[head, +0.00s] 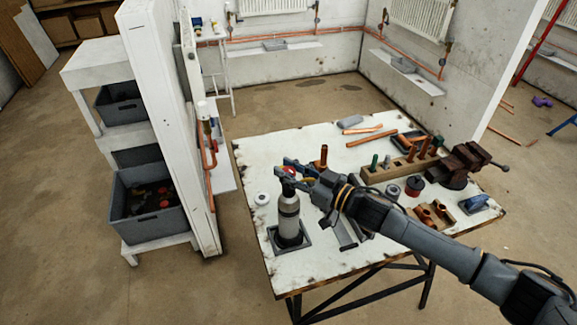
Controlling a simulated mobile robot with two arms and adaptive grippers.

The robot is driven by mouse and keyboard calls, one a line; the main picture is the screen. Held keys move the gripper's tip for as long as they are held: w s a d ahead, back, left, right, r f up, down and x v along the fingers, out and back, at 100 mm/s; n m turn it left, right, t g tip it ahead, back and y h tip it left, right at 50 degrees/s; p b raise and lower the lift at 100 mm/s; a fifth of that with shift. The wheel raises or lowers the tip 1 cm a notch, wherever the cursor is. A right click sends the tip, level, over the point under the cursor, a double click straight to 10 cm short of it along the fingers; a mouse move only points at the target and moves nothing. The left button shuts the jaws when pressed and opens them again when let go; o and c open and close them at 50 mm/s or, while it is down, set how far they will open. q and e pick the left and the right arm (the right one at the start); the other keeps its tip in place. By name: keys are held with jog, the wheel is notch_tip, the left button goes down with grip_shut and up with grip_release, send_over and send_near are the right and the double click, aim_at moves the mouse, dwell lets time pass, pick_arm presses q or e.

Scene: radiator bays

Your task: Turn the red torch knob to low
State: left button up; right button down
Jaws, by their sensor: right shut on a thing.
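The torch (289,212) stands upright near the left side of the white worktable, a grey bottle with a dark lower part in a square dark holder (273,243). A small bit of the red torch knob (291,170) shows at its top. My right gripper (287,171) reaches in from the right and is shut on the knob, its fingers covering most of it. The knob's setting cannot be read from here. My left gripper is not in view.
On the worktable (262,150) are a wooden block with upright copper pieces (382,174), a brown vise (462,160), copper pipes (370,136) and a white roll (262,198). A white panel and shelf with grey crates (150,222) stand at left. Floor between is clear.

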jog(key=shift+w+d+n+g+y, duration=0.1)
jog(key=shift+w+n+g+y, duration=0.1)
jog(key=shift+n+g+y, duration=0.7)
jog(key=n+g+b, duration=0.2)
jog(key=g+b, duration=0.1)
jog(key=b, duration=0.1)
jog(key=n+g+y+b, duration=0.1)
jog(key=n+g+b, duration=0.1)
jog(key=g+b, duration=0.2)
jog(key=n+g+b, duration=0.2)
jog(key=g+b, duration=0.1)
jog(key=shift+s+f+n+g+y+b, duration=0.15)
jog(key=shift+f+n+g+y+b, duration=0.15)
jog(key=shift+b, duration=0.1)
jog(key=shift+r+n+g+b, duration=0.2)
jog(key=shift+n+g+b, duration=0.2)
jog(key=shift+g+b, duration=0.3)
jog(key=c, duration=1)
grip_release()
jog(key=shift+r, duration=0.1)
jog(key=d, duration=0.4)
jog(key=w+d, duration=0.1)
jog(key=d, duration=0.2)
jog(key=w+d, duration=0.1)
jog(key=d, duration=0.3)
jog(key=shift+d, duration=0.35)
jog(key=shift+w, duration=0.1)
